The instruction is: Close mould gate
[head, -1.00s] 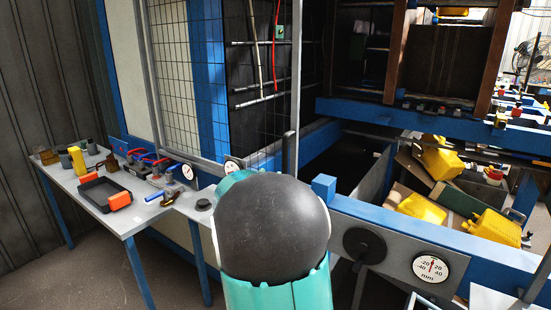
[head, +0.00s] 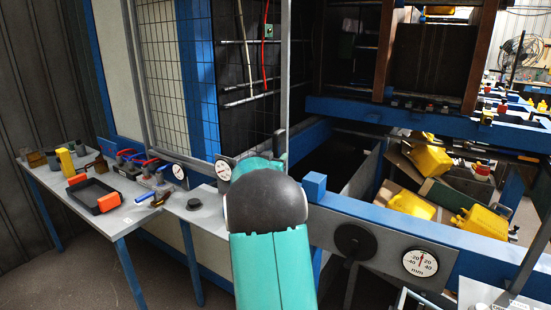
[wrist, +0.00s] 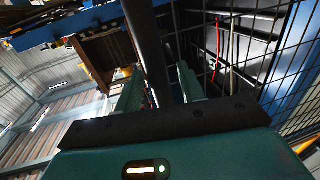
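The mould gate is a wire mesh panel (head: 165,75) in a grey frame, in the left-centre of the head view. Its upright right-hand frame bar (head: 285,75) stands beside the dark mould opening. The mesh also shows at the right of the wrist view (wrist: 285,75). In the wrist view my gripper (wrist: 160,88) has its two teal fingers apart. A dark upright bar (wrist: 150,45) runs between or just beyond them; I cannot tell whether they touch it. In the head view my own arm hides most of the gripper, which is near the gate's lower right.
A blue rail (head: 450,235) with a dial gauge (head: 420,262) runs along the right. Yellow jerry cans (head: 432,160) lie behind it. A grey bench (head: 120,215) with a black tray (head: 97,196) and clamps stands at the left. A blue post end (head: 314,186) is close beside my arm.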

